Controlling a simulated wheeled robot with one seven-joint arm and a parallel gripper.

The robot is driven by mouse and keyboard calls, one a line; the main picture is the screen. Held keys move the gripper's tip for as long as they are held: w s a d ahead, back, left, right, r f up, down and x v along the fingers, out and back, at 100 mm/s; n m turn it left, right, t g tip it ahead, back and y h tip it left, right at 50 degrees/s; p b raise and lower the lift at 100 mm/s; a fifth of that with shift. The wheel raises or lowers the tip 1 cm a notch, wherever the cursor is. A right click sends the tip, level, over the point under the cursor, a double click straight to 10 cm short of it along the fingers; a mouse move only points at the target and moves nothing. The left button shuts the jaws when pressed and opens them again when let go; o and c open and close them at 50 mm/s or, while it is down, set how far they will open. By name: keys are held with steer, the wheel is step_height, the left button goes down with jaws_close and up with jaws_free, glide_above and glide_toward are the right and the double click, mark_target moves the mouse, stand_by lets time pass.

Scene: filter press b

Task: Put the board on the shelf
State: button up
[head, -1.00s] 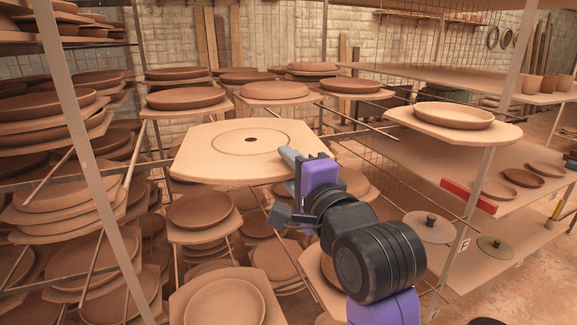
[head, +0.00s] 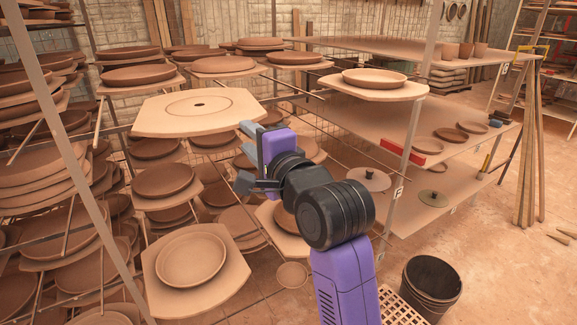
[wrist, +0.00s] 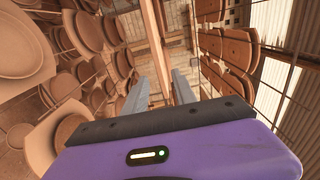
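The board (head: 200,108) is a pale, flat, clipped-corner slab with a ring mark and a small dark hole. It is about level in the head view, in front of the drying rack, with no plate on it. My gripper (head: 252,140) is at its right edge, with the fingers shut on that edge. In the wrist view the board (wrist: 157,45) shows edge-on as a narrow strip between the two fingers. The part between the fingertips is mostly hidden. The shelf unit at the right has a broad upper shelf (head: 375,48) and lower shelves with bare room.
A board bearing a plate (head: 375,78) is at the near shelf corner, beside an upright post (head: 410,140). Racks of plates crowd the left and the space below the board. A red block (head: 403,146) and lidded discs are on the lower shelves. A black bucket (head: 432,287) stands on the floor.

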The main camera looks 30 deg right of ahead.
steer(key=s+f+n+g, duration=0.1)
steer(key=s+f+n, duration=0.4)
steer(key=s+f, duration=0.55)
steer(key=s+f+n+g, duration=0.1)
steer(key=s+f+n, duration=0.3)
steer(key=s+f, duration=0.7)
steer(key=s+a+f+n, duration=0.1)
steer(key=s+f+n, duration=0.2)
steer(key=s, duration=0.9)
steer(key=s+a+f+n+g, duration=0.1)
steer(key=s+f+n, duration=0.2)
steer(key=s, duration=0.9)
steer(key=n, duration=0.2)
steer(key=shift+f+n, duration=0.3)
steer(key=shift+n, duration=0.1)
steer(key=shift+s+r, duration=0.1)
steer(key=shift+s, duration=0.15)
steer(key=c, duration=0.3)
jaws_close()
